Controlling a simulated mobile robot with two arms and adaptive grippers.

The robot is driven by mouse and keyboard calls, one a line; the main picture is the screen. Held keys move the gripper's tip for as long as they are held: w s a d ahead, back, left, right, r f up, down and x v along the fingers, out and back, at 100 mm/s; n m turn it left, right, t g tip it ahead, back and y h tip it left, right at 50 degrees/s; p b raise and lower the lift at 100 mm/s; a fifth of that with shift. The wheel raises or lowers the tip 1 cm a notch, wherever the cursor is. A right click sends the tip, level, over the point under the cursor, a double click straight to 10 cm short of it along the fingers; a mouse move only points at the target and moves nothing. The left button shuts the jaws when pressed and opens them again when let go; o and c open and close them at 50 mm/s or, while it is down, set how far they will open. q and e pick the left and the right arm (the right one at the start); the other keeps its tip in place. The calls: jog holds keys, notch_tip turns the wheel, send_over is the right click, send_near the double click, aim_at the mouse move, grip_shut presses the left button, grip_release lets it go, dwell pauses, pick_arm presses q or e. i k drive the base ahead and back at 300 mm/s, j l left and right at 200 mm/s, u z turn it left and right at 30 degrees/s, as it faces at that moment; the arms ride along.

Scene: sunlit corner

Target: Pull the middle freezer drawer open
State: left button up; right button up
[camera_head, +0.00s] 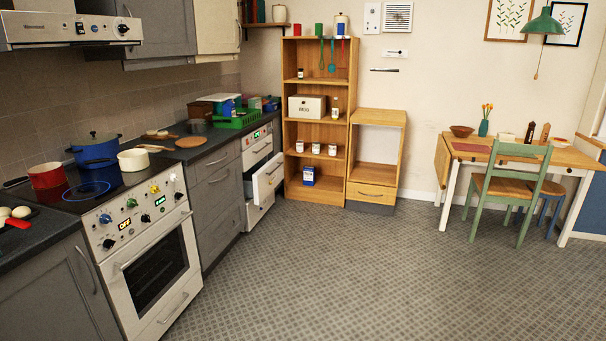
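A white drawer appliance (257,150), which looks like the freezer, stands at the far end of the left counter, with a control panel at its top. Its middle drawer (269,178) sticks out into the room, with a dark handle on its front. The drawer front above it and the lower front (262,211) look shut. What is inside the pulled-out drawer is too small to tell. Neither of my grippers is in view.
A white oven (152,267) and grey cabinets (216,211) line the left. A wooden shelf unit (318,130) stands just right of the freezer. A table (560,157) and green chair (513,188) are at right. The tiled floor (370,265) between is clear.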

aim_at(249, 174)
jog(key=i, duration=2.65)
